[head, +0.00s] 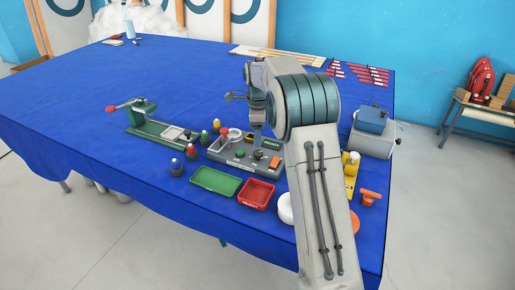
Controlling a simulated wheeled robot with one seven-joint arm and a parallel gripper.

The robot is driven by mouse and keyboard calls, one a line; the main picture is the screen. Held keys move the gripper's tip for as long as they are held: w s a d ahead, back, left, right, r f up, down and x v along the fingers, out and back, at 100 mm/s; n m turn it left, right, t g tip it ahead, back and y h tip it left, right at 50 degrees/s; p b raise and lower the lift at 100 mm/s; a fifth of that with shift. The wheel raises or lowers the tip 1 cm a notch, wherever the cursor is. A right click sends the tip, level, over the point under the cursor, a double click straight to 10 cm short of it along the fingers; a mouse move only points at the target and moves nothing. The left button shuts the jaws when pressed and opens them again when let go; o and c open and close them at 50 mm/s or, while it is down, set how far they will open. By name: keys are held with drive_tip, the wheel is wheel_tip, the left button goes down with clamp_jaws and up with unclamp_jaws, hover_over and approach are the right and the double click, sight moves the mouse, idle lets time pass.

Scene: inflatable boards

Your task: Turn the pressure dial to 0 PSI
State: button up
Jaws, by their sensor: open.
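A grey control unit (228,155) stands on the blue table near the middle of the head view. It has a small green display (271,143), an orange part (275,162) at its right end and a small dark knob (258,155) that looks like the pressure dial. The dial's marks and setting are too small to read. My gripper (257,130) points down above the unit, close to the knob. It is open, with nothing seen between the fingers. I cannot tell whether it touches the knob. My arm hides the unit's right surroundings.
A green tray (216,182) and a red tray (257,194) lie in front of the unit. A grey-blue machine (373,133) is at right. The table's left side is mostly clear.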

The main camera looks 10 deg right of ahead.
sight(258, 152)
wheel_tip(258, 152, down, 7)
drive_tip(key=shift+r+p, duration=0.1)
drive_tip(key=shift+p, duration=0.25)
drive_tip(key=c, duration=1)
drive_tip(key=shift+o, duration=0.2)
